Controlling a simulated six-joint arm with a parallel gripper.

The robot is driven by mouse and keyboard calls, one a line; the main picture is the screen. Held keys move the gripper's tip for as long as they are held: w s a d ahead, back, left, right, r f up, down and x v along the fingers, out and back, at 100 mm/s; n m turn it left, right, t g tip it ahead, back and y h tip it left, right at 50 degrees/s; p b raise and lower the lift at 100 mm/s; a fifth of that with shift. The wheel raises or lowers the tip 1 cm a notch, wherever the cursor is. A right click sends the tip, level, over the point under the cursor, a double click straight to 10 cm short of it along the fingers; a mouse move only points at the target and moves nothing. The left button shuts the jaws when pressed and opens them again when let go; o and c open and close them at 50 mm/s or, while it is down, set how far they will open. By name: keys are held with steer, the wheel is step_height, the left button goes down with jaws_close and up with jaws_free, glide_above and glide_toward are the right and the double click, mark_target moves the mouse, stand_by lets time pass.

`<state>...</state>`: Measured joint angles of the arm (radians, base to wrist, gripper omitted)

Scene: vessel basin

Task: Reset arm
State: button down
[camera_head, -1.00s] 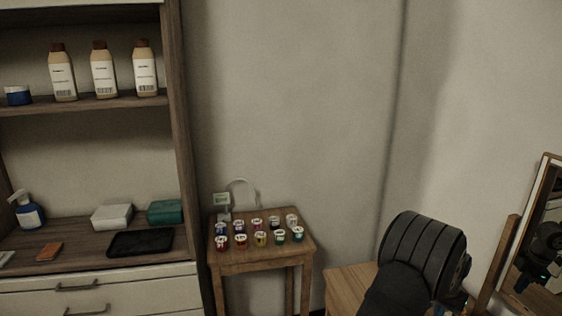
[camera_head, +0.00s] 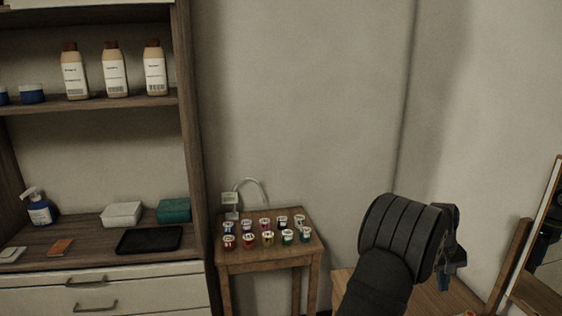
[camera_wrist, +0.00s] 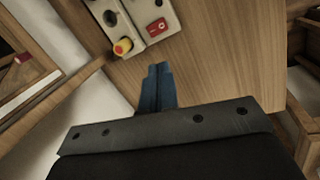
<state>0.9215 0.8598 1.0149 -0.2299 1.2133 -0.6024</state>
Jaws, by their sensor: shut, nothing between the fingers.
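My arm shows at the lower right of the head view, with its dark rounded wrist toward the camera. My gripper (camera_head: 450,275) hangs at the right side of that wrist, its blue fingers pointing down. In the wrist view my gripper (camera_wrist: 156,72) has its two blue fingers pressed together with nothing between them. The fingers are over a wooden tabletop (camera_wrist: 215,60), and I cannot tell how far above it.
A control box (camera_wrist: 140,20) with a yellow-and-red knob and a red switch lies beyond the fingertips. A small table (camera_head: 267,263) holds several colored jars. A shelf unit (camera_head: 190,150) with bottles stands left. A framed mirror (camera_head: 540,235) stands right.

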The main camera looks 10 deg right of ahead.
steer(key=shift+w+a+r+n+g, duration=0.15)
steer(key=shift+r+n, duration=0.3)
steer(key=shift+n, duration=0.1)
steer(key=shift+w+a+r+n+g, duration=0.1)
steer(key=shift+w+r+n+g, duration=0.05)
steer(key=shift+r+n, duration=0.35)
steer(key=shift+f, duration=0.1)
steer(key=s+d+f+m+t, duration=0.1)
steer(key=f+m, duration=0.2)
steer(key=s+d+f+m+t, duration=0.1)
steer(key=f+m, duration=0.2)
steer(key=m, duration=0.1)
steer(key=s+f+m+t, duration=0.1)
steer(key=s+f+m, duration=0.1)
steer(key=f+m, duration=0.1)
steer(key=shift+d+f+m+y, duration=0.3)
steer(key=shift+d+m, duration=0.1)
steer(key=shift+m, duration=0.25)
steer(key=shift+w+f, duration=0.1)
steer(key=shift+f, duration=0.45)
